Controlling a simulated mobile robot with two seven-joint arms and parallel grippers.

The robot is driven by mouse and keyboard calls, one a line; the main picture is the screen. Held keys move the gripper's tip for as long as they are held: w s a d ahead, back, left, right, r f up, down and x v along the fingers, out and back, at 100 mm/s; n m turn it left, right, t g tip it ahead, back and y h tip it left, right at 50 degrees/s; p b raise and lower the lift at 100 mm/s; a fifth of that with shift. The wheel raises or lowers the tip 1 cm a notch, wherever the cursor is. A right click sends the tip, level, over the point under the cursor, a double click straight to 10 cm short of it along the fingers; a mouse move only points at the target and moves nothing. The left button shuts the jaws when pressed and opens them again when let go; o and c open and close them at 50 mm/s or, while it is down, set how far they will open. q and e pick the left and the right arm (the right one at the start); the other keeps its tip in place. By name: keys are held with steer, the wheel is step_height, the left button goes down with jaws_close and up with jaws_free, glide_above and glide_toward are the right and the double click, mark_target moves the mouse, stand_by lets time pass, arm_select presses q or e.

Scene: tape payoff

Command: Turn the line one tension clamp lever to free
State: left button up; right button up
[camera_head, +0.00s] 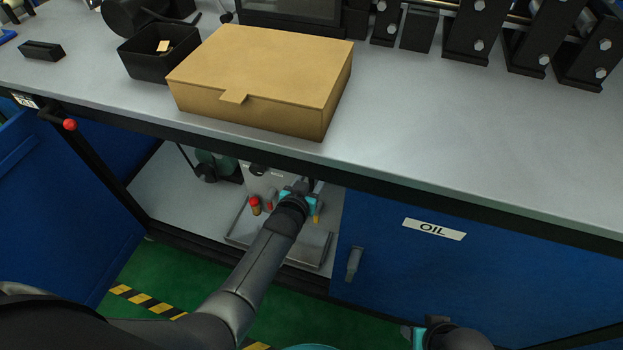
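A dark lever with a red ball knob (70,124) sticks out below the bench's front edge at the far left, near a small white label (25,100) too small to read. I cannot tell whether it is the line one clamp lever. My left gripper (306,188) reaches into the open bay under the bench, in front of a pale grey unit (265,180). Its fingers are small and partly hidden, so I cannot tell their opening. My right gripper (412,333) is at the bottom edge, mostly cut off.
A tan lidded box (262,75) sits on the grey bench (440,135) beside a black bin (160,55). A grey tray (295,248) lies in the bay. A blue door marked OIL (434,229) is right of the bay. Another blue panel (60,210) stands left.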

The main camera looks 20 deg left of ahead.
arm_select(q)
jaws_close()
stand_by(1.3)
